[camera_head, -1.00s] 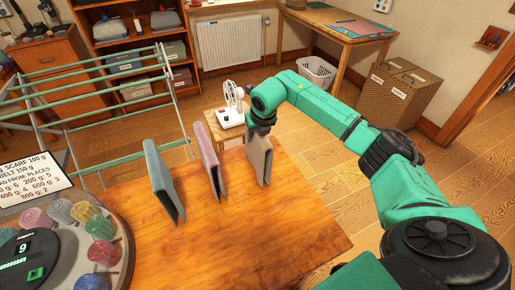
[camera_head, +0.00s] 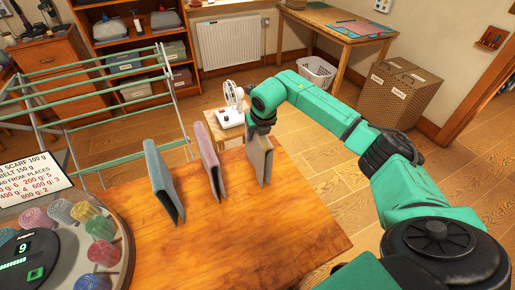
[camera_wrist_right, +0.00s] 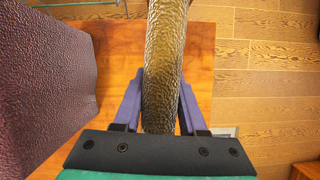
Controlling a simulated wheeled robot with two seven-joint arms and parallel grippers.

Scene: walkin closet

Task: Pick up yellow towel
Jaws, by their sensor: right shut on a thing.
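Three folded towels stand like tents on the wooden table (camera_head: 250,240). One is grey (camera_head: 162,180), one is mauve-pink (camera_head: 209,165), and the one furthest right is a dull tan towel (camera_head: 261,165). In the wrist view this tan towel looks olive-yellow (camera_wrist_right: 165,50); no brighter yellow towel shows. My right gripper (camera_head: 260,128) is over its top edge, with purple fingers (camera_wrist_right: 160,105) shut on both sides of it. The towel is upright, at or near the table surface; I cannot tell if its bottom touches. My left gripper is not in view.
The mauve towel (camera_wrist_right: 45,75) stands close on the left in the wrist view. A carousel of coloured rolls (camera_head: 100,230) and a sign (camera_head: 30,178) are at left. A drying rack (camera_head: 90,95) and a white fan (camera_head: 232,105) stand behind. The table's right front is clear.

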